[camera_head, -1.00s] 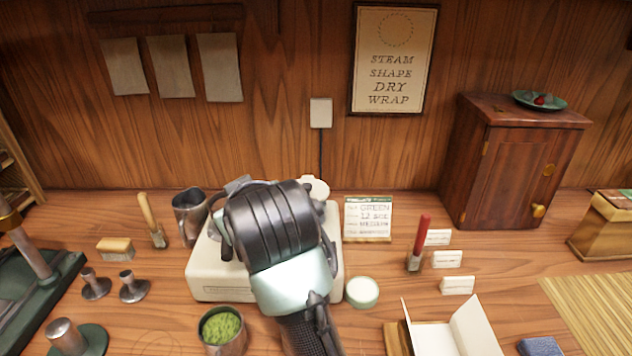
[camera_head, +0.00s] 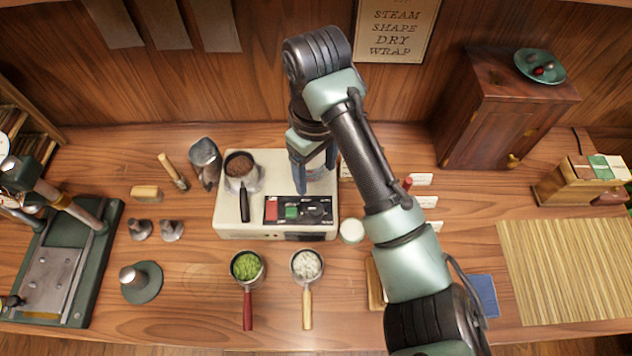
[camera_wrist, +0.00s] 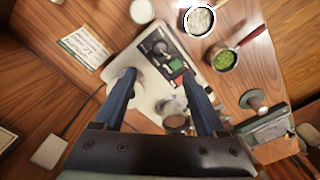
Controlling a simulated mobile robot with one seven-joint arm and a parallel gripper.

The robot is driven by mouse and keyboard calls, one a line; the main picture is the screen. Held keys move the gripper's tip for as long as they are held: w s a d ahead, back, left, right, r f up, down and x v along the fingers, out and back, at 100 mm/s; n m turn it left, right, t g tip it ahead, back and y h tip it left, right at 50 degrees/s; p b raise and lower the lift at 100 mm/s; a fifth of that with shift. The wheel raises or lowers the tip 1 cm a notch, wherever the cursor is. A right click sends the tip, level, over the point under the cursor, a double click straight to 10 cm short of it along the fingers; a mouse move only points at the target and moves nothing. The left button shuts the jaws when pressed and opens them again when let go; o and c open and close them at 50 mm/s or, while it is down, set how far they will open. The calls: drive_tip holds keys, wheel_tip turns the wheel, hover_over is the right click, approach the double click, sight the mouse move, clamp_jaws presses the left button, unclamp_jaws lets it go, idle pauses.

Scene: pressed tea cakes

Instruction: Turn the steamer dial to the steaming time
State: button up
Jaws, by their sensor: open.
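The cream steamer (camera_head: 228,213) stands on the bench with a black control panel (camera_head: 272,217) on its front top edge. The panel carries a red button, a green button (camera_head: 291,212) and a dark dial (camera_head: 316,211) at its right. The dial also shows in the wrist view (camera_wrist: 159,47), though its pointer and markings are too small to read. My gripper (camera_head: 312,182) is open and empty above the steamer, behind the panel. In the wrist view its two blue fingers (camera_wrist: 159,75) stand wide apart, with the panel beyond them. A time card (camera_wrist: 86,47) lies left; its text is unreadable now.
A cup of brown leaf (camera_head: 240,163) with a dark handle sits on the steamer's left. Handled cups of green (camera_head: 246,266) and white (camera_head: 307,265) stuff stand in front. A white round pot (camera_head: 352,231) is close at the steamer's right. The wooden cabinet (camera_head: 500,110) stands back right.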

sight(316, 208)
wheel_tip(316, 208, down, 11)
drive_tip(key=b, duration=0.6)
drive_tip(key=shift+s+b, duration=0.1)
drive_tip(key=shift+b, duration=0.25)
drive_tip(key=shift+f, duration=0.95)
drive_tip(key=shift+p, duration=0.3)
clamp_jaws()
